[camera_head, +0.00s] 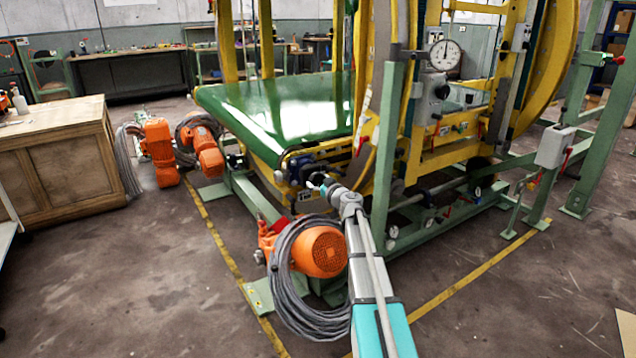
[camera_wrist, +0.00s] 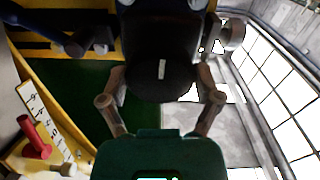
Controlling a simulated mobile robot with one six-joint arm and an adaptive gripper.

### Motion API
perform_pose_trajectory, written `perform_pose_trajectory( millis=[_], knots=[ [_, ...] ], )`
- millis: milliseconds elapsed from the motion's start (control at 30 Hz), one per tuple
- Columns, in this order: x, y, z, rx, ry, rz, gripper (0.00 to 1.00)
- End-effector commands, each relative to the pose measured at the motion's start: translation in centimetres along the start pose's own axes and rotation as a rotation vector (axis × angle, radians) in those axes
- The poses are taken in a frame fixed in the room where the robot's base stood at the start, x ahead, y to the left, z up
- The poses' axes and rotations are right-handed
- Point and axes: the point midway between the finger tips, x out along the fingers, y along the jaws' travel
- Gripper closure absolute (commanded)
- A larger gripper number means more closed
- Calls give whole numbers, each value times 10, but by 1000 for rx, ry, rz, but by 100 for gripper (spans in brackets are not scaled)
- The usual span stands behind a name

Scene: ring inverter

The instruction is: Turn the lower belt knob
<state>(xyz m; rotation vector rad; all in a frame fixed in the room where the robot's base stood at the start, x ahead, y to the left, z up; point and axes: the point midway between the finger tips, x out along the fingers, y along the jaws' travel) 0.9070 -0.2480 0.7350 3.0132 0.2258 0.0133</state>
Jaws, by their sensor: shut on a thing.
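The knob is a dark round part with a short white mark in the wrist view (camera_wrist: 162,70). My gripper (camera_wrist: 161,88) has one finger on each side of the knob and is shut on it. The white mark stands nearly upright in that view. In the head view my gripper (camera_head: 318,183) is at the near end of the machine, below the green belt (camera_head: 275,108). There the gripper and machine parts hide the knob, and I cannot make out its mark.
An orange motor (camera_head: 320,252) with coiled grey cable (camera_head: 290,285) sits just below my arm. A green post (camera_head: 385,160) stands close on the right. A ticked scale (camera_wrist: 42,110) and a red-handled part (camera_wrist: 33,133) are left in the wrist view. Open floor lies left.

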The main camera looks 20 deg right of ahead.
Motion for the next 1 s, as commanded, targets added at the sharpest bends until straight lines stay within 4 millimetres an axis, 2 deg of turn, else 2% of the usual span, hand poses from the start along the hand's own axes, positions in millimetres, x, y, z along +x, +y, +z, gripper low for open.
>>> perform_pose_trajectory(
  millis=[367,1000],
  knots=[
    [1,0,0,145,0,0,66],
    [1,0,0,716,0,0,66]
  ],
)
